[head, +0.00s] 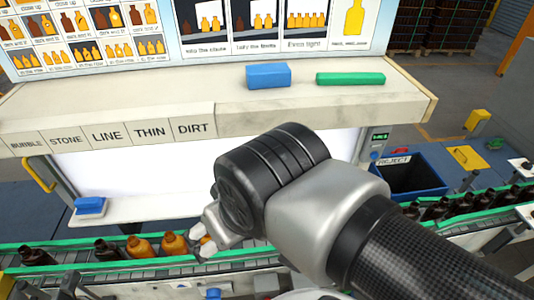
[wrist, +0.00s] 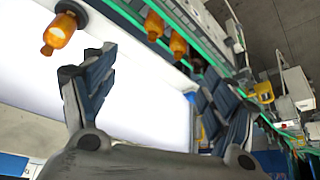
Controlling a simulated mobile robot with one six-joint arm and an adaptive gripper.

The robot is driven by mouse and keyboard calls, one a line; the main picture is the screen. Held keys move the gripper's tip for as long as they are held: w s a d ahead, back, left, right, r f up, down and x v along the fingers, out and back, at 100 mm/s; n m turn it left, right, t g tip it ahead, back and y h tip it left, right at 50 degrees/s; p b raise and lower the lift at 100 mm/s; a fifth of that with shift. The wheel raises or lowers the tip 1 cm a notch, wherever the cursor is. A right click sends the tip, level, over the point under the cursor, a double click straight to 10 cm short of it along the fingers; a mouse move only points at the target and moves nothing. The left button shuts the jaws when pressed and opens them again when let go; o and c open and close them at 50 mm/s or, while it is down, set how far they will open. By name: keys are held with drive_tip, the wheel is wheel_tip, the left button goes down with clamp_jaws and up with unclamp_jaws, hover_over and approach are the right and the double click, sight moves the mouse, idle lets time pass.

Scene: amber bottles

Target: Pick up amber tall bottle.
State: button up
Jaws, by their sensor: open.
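Amber bottles stand on the conveyor at the lower left of the head view, one (head: 139,246) beside another (head: 174,244). A further amber one is partly hidden by my gripper (head: 207,232). In the wrist view an amber bottle (wrist: 60,32) is at the upper left, outside the jaws and apart from them. Two more amber bottles (wrist: 154,25) (wrist: 178,43) are at the top, beyond the fingertips. I cannot tell which one is the tall bottle. My gripper, also in the wrist view (wrist: 156,68), is open with nothing between its fingers.
Dark bottles (head: 38,256) share the conveyor (head: 75,268), and more (head: 455,205) stand at the right. A labelled shelf (head: 100,108) holds a blue block (head: 268,75) and a green bar (head: 350,79). A blue reject bin (head: 410,180) stands at the right.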

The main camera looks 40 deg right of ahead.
drive_tip(key=w+d+r+m+p, duration=0.1)
drive_tip(key=w+d+r+p, duration=0.2)
drive_tip(key=r+p, duration=0.35)
drive_tip(key=w+d+f+m+h, duration=0.3)
drive_tip(key=w+d+f, duration=0.25)
drive_tip(key=d, duration=0.35)
drive_tip(key=shift+w+d+f+m+b, duration=0.35)
drive_tip(key=shift+w+d+f+b, duration=1.9)
drive_tip(key=shift+f, duration=1.8)
drive_tip(key=shift+w+d+f+m+b, duration=0.4)
drive_tip(key=shift+w+d+f+b, duration=1.05)
drive_tip(key=shift+d+f, duration=2.05)
drive_tip(key=shift+w+d+f+m+b, duration=0.35)
drive_tip(key=shift+w+d+f+b, duration=1.5)
drive_tip(key=shift+f, duration=2.8)
drive_tip(key=shift+s, duration=0.25)
